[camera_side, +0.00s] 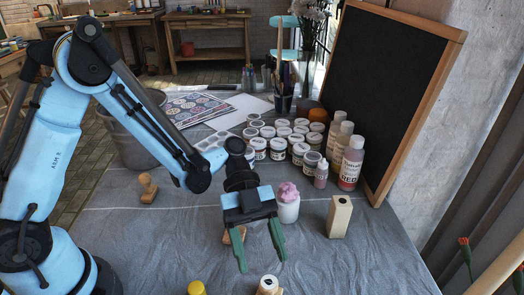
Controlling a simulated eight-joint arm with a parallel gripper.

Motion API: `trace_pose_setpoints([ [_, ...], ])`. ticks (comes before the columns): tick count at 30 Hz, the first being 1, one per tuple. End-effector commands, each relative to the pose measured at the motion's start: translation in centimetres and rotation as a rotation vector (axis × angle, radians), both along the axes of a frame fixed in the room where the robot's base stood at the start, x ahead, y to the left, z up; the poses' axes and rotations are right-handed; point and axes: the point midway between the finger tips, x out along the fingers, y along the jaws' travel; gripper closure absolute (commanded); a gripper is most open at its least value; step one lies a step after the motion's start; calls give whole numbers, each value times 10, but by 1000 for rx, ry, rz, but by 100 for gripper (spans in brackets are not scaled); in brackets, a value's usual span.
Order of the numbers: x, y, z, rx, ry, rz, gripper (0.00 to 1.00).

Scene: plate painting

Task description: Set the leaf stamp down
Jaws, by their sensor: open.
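My gripper (260,255) points down over the grey cloth-covered table, with its two green fingers spread apart and nothing visible between them. A wooden piece (232,236), perhaps a stamp, sits just behind the left finger and is partly hidden by the gripper. A wooden stamp with a rounded handle (147,188) stands upright on the left of the cloth. No leaf design shows, so I cannot tell which is the leaf stamp.
A white jar with a pink top (289,207) and a wooden block (339,217) stand right of my gripper. Paint jars (278,148) and bottles (351,162) crowd behind. A yellow-topped item (196,288) is at the bottom edge. The right front cloth is clear.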

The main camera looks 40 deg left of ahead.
Motion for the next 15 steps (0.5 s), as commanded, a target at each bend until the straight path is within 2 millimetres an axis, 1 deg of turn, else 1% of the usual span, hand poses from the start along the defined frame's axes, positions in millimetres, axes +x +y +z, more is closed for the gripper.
trace_pose_setpoints([
  [2, 3, 3, 4, 22, 10, 23, 38],
  [5, 8, 7, 10, 106, 43, 110, 38],
  [8, 16, 15, 18, 239, 98, 267, 38],
  [11, 23, 29, 26, 382, 156, 465, 38],
  [15, 30, 55, 35, 542, 222, 759, 38],
])
